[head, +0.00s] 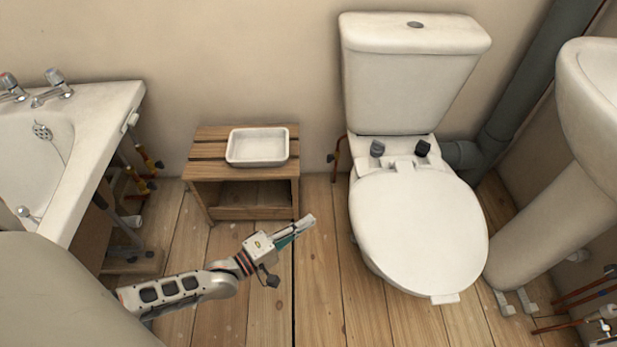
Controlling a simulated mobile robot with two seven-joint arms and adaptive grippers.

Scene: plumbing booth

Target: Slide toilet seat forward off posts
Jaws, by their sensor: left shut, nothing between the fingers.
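The white toilet seat with its lid down (420,230) lies flat over the toilet bowl, right of centre. A small pale tab (445,299) shows at its front edge. Whether the hinge still sits around the posts I cannot tell. My left gripper (306,222) is shut and empty, above the floor left of the bowl and apart from the seat. My right gripper is not in view.
A wooden stand (255,213) with a white tray (231,150) is behind my left gripper. The bath (125,105) is at left, the basin pedestal (550,220) close to the seat's right. Floorboards (325,270) are clear left of the bowl.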

